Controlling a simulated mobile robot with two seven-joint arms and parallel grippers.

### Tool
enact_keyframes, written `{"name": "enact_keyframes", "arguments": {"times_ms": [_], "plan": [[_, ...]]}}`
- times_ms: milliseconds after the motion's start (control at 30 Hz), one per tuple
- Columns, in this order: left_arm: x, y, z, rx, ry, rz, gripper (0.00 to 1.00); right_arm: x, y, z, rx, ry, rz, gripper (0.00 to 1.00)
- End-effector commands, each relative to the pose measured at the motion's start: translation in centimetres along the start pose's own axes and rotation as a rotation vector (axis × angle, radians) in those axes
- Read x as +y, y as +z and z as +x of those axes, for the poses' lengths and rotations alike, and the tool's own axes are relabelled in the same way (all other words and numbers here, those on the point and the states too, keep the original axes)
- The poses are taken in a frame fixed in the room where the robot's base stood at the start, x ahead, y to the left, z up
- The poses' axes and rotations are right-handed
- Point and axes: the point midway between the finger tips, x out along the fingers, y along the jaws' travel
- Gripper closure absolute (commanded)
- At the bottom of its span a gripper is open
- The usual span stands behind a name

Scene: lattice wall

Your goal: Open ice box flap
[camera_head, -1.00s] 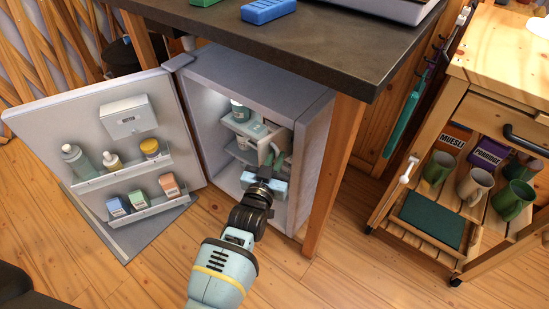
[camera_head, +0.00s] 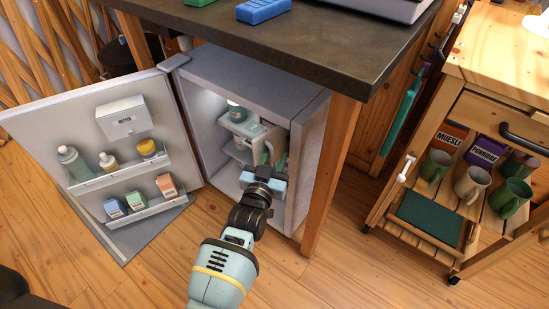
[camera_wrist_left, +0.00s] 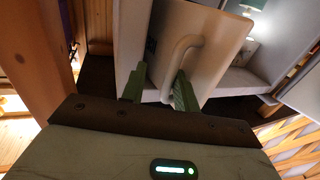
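The fridge (camera_head: 309,130) under the counter stands open, its door (camera_head: 95,150) swung out to the left. My left gripper (camera_head: 270,168) reaches into the fridge in front of the ice box. In the wrist view its two green fingers (camera_wrist_left: 158,88) stand apart, with the handle's lower end between them. Whether they touch it is unclear. My right gripper is not in view.
The door shelves hold bottles (camera_head: 74,162) and small cartons (camera_head: 166,184). A wooden leg (camera_head: 331,170) stands close to the fridge's right side, below the dark countertop (camera_head: 300,45). A wooden cart (camera_head: 425,185) with mugs is at right. Floor in front is clear.

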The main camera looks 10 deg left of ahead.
Motion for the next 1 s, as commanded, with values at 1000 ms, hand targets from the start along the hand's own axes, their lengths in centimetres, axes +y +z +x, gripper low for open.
{"name": "enact_keyframes", "arguments": {"times_ms": [1000], "plan": [[0.1,-0.1,-7.8,0.001,0.002,0.000,0.68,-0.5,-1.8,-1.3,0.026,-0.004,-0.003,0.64]]}}
